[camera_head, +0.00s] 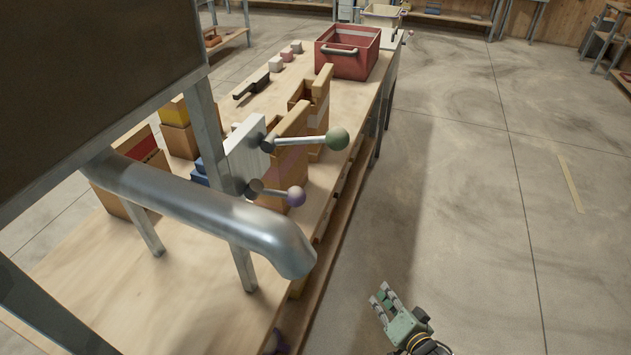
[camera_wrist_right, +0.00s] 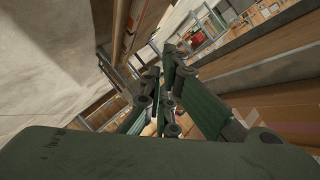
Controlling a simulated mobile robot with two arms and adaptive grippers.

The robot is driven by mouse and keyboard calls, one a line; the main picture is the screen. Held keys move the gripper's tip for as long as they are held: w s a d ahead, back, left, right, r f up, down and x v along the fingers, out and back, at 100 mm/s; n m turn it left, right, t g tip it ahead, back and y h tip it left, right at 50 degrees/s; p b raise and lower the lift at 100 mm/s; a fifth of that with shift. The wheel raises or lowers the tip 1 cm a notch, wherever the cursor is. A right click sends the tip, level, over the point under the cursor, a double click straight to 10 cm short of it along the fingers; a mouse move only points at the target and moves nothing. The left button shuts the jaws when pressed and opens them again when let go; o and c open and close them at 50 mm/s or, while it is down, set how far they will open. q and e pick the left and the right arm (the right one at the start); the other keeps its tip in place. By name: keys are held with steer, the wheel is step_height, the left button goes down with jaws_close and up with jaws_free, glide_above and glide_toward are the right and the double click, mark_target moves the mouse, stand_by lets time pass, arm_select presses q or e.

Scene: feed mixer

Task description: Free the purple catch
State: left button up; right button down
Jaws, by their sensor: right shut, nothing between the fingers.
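My right gripper (camera_head: 383,297) is low at the bottom right, over the floor beside the table, well apart from both levers. It is shut and empty. Its green fingers (camera_wrist_right: 165,95) also show in the right wrist view, where I cannot make out the purple knob. My left gripper is not in view.
A metal pipe (camera_head: 200,210) with a downturned end runs in front of the panel, close to the purple knob. Cardboard boxes (camera_head: 290,140) stand just behind the levers. A red crate (camera_head: 347,52) is farther along the wooden table (camera_head: 150,285). The floor on the right is clear.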

steer(key=w+a+r+m+t+y, duration=0.1)
steer(key=w+a+r+y, duration=0.15)
steer(key=r, duration=0.45)
steer(key=w+a+r+t+y, duration=0.1)
steer(key=w+r+t+y, duration=0.1)
steer(key=w+r, duration=0.3)
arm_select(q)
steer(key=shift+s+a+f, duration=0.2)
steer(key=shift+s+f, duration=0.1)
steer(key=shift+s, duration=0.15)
arm_select(e)
steer(key=s+a+r+g+y, duration=0.1)
steer(key=r+y, duration=0.3)
steer(key=r, duration=0.4)
steer(key=s+a+r+n+g+y, duration=0.1)
steer(key=s+a+r+g+y, duration=0.1)
steer(key=r, duration=0.7)
steer(key=s+a+r+g+y, duration=0.2)
steer(key=a+r+y, duration=0.2)
steer(key=r, duration=0.5)
steer(key=y, duration=0.2)
steer(key=shift+r+n+y, duration=0.15)
steer(key=shift+n+y, duration=0.15)
steer(key=shift+y, duration=0.05)
